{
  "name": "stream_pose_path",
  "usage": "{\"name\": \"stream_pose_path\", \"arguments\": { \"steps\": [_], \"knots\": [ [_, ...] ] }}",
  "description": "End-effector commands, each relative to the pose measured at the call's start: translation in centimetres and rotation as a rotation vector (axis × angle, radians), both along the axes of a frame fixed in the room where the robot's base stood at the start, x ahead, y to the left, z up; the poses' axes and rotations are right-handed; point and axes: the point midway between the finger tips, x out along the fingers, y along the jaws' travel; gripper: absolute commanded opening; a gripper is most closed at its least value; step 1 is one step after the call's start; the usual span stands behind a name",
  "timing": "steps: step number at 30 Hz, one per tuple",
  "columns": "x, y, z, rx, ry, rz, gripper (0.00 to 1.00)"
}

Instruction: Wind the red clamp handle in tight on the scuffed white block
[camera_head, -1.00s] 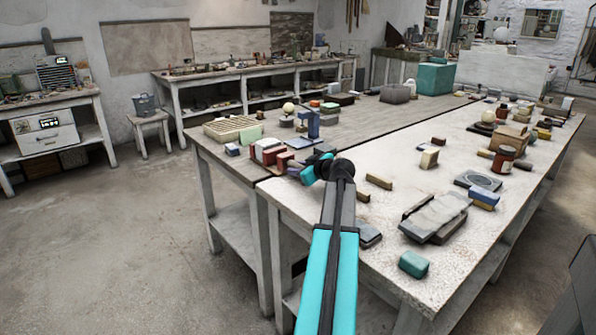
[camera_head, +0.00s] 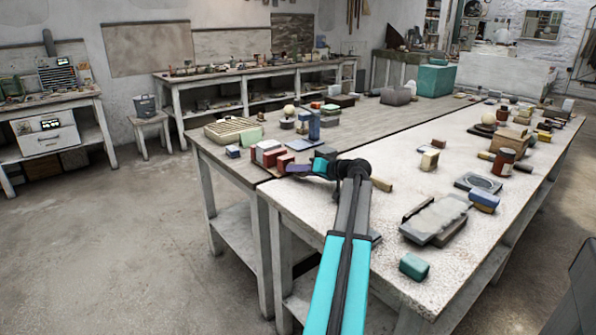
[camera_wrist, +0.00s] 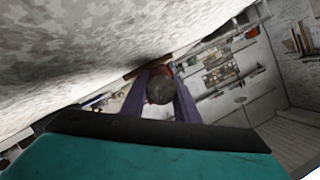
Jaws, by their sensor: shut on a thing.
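The red clamp (camera_head: 268,155) stands at the near left corner of the tables, with red jaws and a pale piece between them. That piece may be the scuffed white block, but it is too small to be sure. My gripper (camera_head: 290,168) reaches in from the right, level, with its purple fingers at the clamp's right side. In the wrist view, my gripper (camera_wrist: 158,84) has its fingers on either side of the red clamp handle (camera_wrist: 160,89), seen end-on as a dark round end with red behind it. The handle is mostly hidden in the head view.
A blue upright piece (camera_head: 313,126) and a slatted wooden tray (camera_head: 230,130) stand behind the clamp. A grey slab (camera_head: 435,220) and a green block (camera_head: 413,267) lie on the pale table to the right. The floor at left is clear.

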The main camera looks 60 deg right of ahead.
Motion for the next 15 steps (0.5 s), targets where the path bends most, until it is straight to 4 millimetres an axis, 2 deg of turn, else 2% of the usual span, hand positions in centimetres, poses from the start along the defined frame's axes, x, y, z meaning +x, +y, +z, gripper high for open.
{"name": "stream_pose_path", "arguments": {
  "steps": [15],
  "knots": [
    [0.01, -0.26, 0.31, 0.091, -0.039, -0.007, 0.05]
  ]
}}
